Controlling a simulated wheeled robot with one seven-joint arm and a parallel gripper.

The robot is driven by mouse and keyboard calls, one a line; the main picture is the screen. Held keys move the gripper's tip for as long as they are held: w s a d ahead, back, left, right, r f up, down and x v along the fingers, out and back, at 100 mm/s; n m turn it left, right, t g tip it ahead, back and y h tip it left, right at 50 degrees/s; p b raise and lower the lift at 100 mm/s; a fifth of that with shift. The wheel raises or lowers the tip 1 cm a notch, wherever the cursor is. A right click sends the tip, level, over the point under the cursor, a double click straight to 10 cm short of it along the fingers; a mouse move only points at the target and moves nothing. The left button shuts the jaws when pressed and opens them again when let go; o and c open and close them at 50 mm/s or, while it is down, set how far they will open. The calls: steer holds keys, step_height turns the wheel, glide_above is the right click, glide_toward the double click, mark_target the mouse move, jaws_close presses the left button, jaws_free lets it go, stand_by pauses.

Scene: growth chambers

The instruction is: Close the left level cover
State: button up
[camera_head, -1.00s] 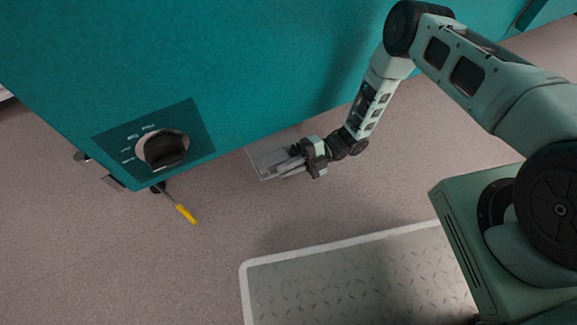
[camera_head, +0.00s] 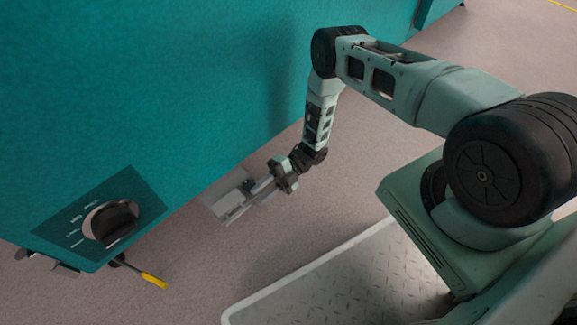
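A pale grey flat panel (camera_head: 216,192) sticks out low at the foot of the teal cabinet (camera_head: 180,90). It looks like a level cover swung out over the floor, but I cannot tell for sure which one it is. My gripper (camera_head: 232,208) is at this panel, pointing down and left, with its fingers over or against the panel's right side. The fingers hide part of the panel. Whether they touch it, and whether they are open or shut, is too small to tell.
A black dial (camera_head: 113,222) sits on the cabinet's dark corner plate. A yellow-handled tool or lever (camera_head: 153,280) juts out below that corner. A grey treaded platform with a pale rim (camera_head: 300,277) lies on the floor at the lower right.

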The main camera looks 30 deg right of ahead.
steer(key=p+v, duration=0.2)
steer(key=v, duration=0.9)
